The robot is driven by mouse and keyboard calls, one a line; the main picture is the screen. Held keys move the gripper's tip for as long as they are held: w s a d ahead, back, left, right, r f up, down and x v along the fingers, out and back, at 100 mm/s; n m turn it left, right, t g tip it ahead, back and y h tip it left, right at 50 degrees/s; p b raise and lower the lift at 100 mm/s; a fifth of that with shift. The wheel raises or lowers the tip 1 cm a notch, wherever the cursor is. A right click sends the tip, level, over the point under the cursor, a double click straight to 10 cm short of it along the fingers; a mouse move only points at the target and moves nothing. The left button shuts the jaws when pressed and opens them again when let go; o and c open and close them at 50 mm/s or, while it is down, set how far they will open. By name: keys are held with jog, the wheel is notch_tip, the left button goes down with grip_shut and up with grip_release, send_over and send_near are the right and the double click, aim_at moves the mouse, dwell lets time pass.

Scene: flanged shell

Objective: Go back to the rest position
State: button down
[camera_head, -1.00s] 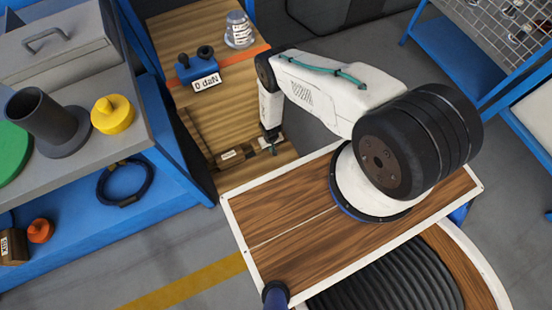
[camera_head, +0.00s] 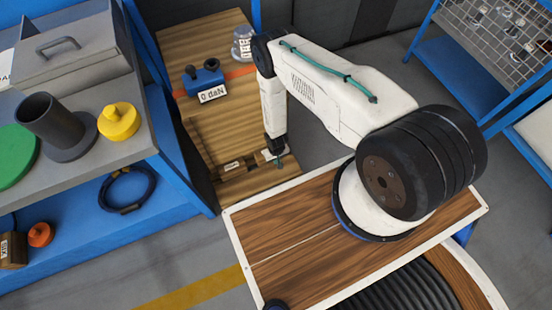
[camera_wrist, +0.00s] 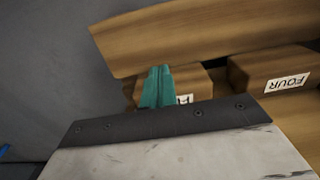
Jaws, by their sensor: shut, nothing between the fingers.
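My gripper (camera_head: 279,158) hangs straight down from my forearm over the front of the wooden bench top (camera_head: 196,133). In the wrist view its teal fingers (camera_wrist: 157,87) are together, with nothing between them. The fingertips overlap a wooden block (camera_wrist: 185,84) with a partly hidden label. A second wooden block (camera_wrist: 275,72) labelled FOUR lies to its right. A wooden board (camera_wrist: 190,35) lies beyond the fingers. I cannot tell whether the fingers touch any of these.
A blue device (camera_head: 201,80) marked 0 daN and a pale ribbed part (camera_head: 243,42) stand farther back. On the left bench are a dark flanged shell (camera_head: 58,125), a yellow knobbed part (camera_head: 118,122) and a grey handled box (camera_head: 70,55). Blue posts border the wooden bench.

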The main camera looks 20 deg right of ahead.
notch_tip(320, 180, up, 2)
jog(key=shift+r, duration=0.1)
